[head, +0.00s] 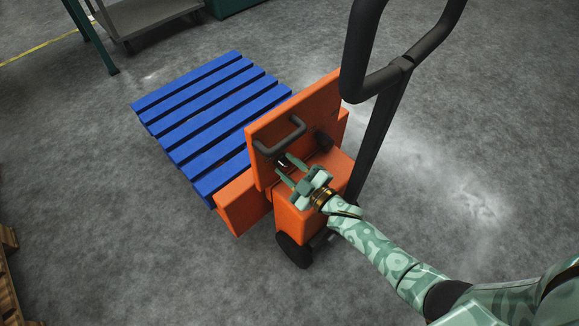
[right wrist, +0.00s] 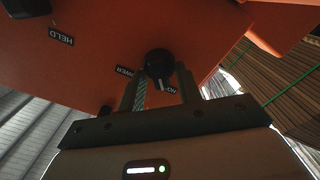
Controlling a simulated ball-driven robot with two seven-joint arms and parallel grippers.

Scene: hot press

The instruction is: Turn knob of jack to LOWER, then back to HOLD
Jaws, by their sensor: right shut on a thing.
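The orange jack (head: 265,128) stands in the middle of the head view with a tall black handle (head: 382,130). In the right wrist view its black round knob (right wrist: 157,62) sits on the orange panel. A partly covered label starting "HO" (right wrist: 171,90) and one reading "OWER" (right wrist: 126,71) lie beside it. The knob's white mark points down toward the "HO" label. My right gripper (head: 284,163) is at the jack's panel, its two fingers on either side of the knob, shut on it. My left gripper is not in view.
A dark bar handle (head: 281,136) sticks out of the panel just above my right gripper. A label "HELD" (right wrist: 61,36) is farther left in the wrist view. A blue slatted platform (head: 205,115) lies behind the jack. Grey floor at right is clear.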

